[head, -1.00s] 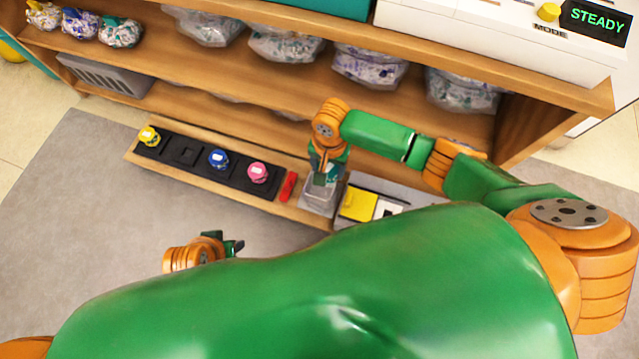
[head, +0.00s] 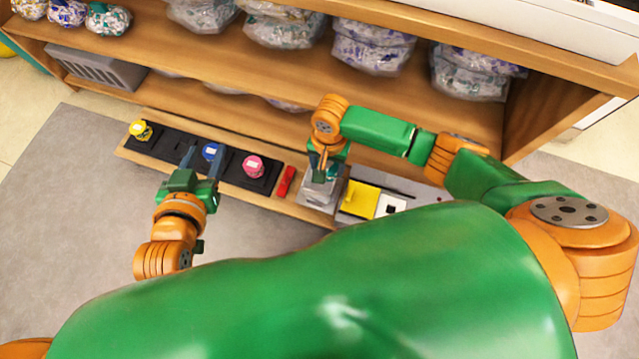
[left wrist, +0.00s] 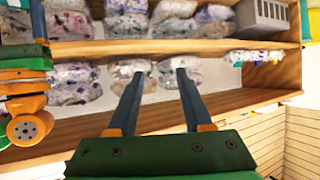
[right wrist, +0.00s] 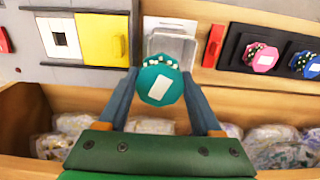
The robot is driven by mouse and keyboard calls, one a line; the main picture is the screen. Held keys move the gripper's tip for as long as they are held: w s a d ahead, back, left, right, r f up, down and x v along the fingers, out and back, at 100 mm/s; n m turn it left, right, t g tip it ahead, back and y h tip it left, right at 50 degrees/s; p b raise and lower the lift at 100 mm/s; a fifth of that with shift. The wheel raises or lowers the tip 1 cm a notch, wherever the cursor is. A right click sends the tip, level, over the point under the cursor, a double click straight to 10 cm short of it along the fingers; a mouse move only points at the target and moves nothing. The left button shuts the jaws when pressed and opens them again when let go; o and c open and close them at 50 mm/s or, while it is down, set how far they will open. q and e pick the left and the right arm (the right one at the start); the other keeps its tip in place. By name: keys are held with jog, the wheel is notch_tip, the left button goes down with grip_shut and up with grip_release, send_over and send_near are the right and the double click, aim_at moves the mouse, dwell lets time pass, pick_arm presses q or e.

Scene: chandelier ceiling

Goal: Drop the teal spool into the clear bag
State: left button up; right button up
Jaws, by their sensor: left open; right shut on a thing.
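The teal spool (right wrist: 160,84), with a white label, is between the fingers of my right gripper (right wrist: 161,76) in the right wrist view. My right gripper (head: 321,172) is over the clear bag (head: 317,194) in the head view; the spool is mostly hidden there. The clear bag also shows behind the spool in the right wrist view (right wrist: 170,38); I cannot tell whether they touch. My left gripper (head: 200,159) is open with nothing between its fingers in the left wrist view (left wrist: 155,72). In the head view it overlaps the black rack beside the blue spool.
The black rack (head: 179,150) holds yellow (head: 140,130), blue (head: 210,151) and pink (head: 253,166) spools. A red piece (head: 286,181) lies beside the bag, with a yellow panel (head: 362,201) on its other side. Shelves behind hold filled bags (head: 372,47) and a grey basket (head: 97,68).

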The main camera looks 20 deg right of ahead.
jog(key=shift+f, duration=0.1)
jog(key=o, duration=1.5)
pick_arm(q)
jog(key=shift+w+d+r+t, duration=0.1)
jog(key=shift+w+r+t, duration=0.15)
jog(key=shift+r, duration=0.3)
pick_arm(e)
notch_tip(320, 180, up, 5)
jog(key=p, duration=0.3)
jog(key=shift+f, duration=0.1)
notch_tip(320, 180, up, 2)
jog(key=shift+r+p, duration=0.1)
jog(key=shift+p, duration=0.8)
pick_arm(q)
jog(key=s+a+f+g+y, duration=0.2)
jog(key=s+a+f+g, duration=0.2)
jog(key=s+f+g, duration=0.6)
jog(key=shift+s+f+n, duration=0.3)
jog(key=shift+s+f, duration=1.2)
jog(key=shift+f, duration=1.25)
